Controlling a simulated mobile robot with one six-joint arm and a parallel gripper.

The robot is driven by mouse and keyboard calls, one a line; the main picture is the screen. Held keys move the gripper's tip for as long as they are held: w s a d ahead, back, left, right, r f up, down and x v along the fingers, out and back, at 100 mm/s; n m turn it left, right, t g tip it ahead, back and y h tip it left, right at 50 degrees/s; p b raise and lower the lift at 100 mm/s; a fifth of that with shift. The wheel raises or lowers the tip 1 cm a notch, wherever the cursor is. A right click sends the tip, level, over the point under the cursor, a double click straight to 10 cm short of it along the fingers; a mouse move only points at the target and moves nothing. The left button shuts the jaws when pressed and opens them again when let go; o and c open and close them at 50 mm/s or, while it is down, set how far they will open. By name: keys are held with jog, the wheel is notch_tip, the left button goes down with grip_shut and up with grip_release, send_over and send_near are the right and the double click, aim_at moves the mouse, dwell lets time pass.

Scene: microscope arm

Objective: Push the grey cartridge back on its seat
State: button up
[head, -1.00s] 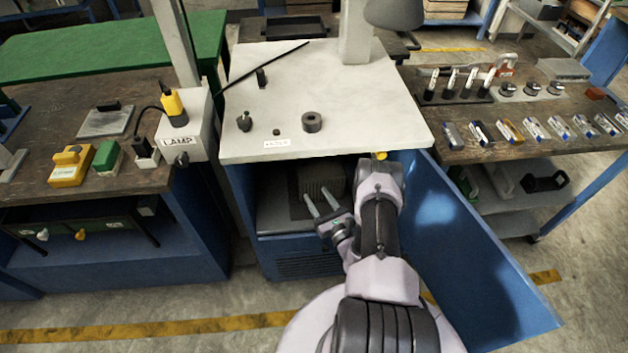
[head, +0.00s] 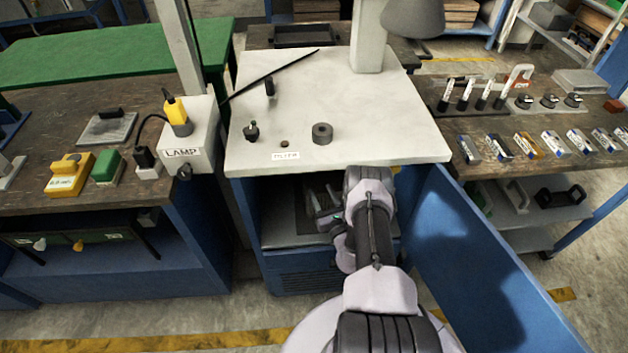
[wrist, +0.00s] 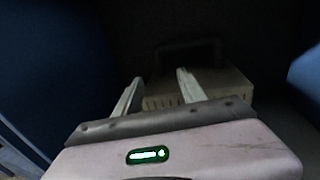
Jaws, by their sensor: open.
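The grey cartridge (wrist: 225,82) is a boxy block with a row of slots along its near face and a dark handle on top. It stands inside the dim cabinet under the white bench. My gripper (wrist: 159,76) is open and empty, with its two pale fingers reaching into the cabinet toward the cartridge's slotted near face. I cannot tell whether the fingertips touch it. In the head view my gripper (head: 321,198) is inside the cabinet opening, and my arm and the shadow hide most of the cartridge. The seat behind or under the cartridge is too dark to make out.
The open blue door (head: 470,255) stands to the right of my arm. The white bench top (head: 340,95) overhangs the opening. Blue cabinet walls (wrist: 45,70) flank my gripper. A white lamp box (head: 188,150) stands on the left bench.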

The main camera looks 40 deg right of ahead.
aim_at(312, 178)
jog(key=b+x, duration=0.3)
jog(key=x, duration=0.7)
jog(key=shift+s, duration=0.1)
grip_shut()
dwell(1.0)
grip_release()
